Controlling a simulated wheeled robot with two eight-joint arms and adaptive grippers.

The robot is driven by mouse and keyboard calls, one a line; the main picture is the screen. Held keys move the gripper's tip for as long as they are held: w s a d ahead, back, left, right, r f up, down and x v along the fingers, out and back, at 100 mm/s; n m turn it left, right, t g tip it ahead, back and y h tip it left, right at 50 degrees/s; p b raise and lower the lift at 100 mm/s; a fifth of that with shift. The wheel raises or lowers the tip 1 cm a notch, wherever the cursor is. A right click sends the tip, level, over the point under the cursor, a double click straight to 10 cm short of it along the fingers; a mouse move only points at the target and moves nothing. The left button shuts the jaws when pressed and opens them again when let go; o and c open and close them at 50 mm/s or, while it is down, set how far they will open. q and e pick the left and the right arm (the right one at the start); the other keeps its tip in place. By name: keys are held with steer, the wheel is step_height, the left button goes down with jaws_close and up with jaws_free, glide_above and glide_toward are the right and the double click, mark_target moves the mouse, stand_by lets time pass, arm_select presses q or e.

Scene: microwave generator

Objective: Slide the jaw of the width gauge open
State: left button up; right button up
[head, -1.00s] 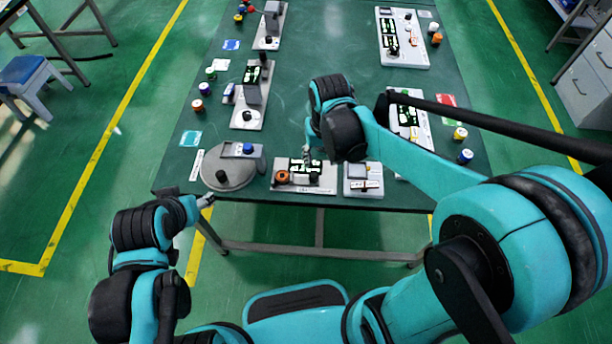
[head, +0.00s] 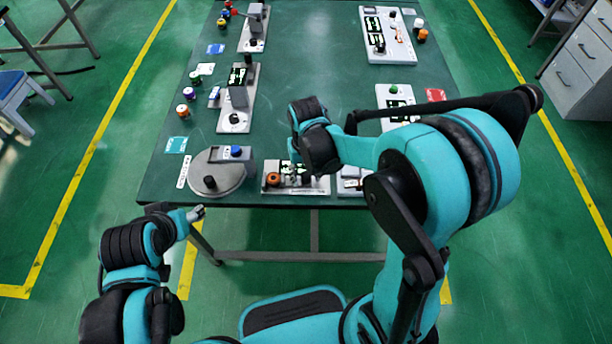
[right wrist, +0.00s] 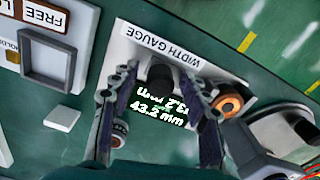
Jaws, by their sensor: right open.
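The width gauge (head: 322,185) is a pale plate at the table's near edge, with an orange wheel (head: 273,179) at its left. In the right wrist view its label (right wrist: 160,45) reads WIDTH GAUGE and a display (right wrist: 158,110) shows 43.2 mm. A black upright knob (right wrist: 160,78) stands between the fingers of my right gripper (right wrist: 159,70). The gripper is open, one finger on each side of the knob; I cannot tell whether either touches it. The right finger is close to the orange wheel. My left gripper (head: 196,213) is off the table's front edge, its fingers too small to judge.
A round grey plate (head: 217,186) with a blue-topped block stands left of the gauge. To its right is another small fixture (head: 350,186), partly behind my right arm. More fixtures line both table sides; the table's middle (head: 310,70) is clear.

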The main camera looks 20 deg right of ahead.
jaws_close()
steer(key=shift+s+d, duration=0.15)
steer(key=shift+d, duration=0.4)
steer(key=shift+s+d, duration=0.15)
steer(key=shift+d, duration=0.4)
jaws_free()
steer(key=shift+a, duration=0.1)
step_height(320, 180, up, 12)
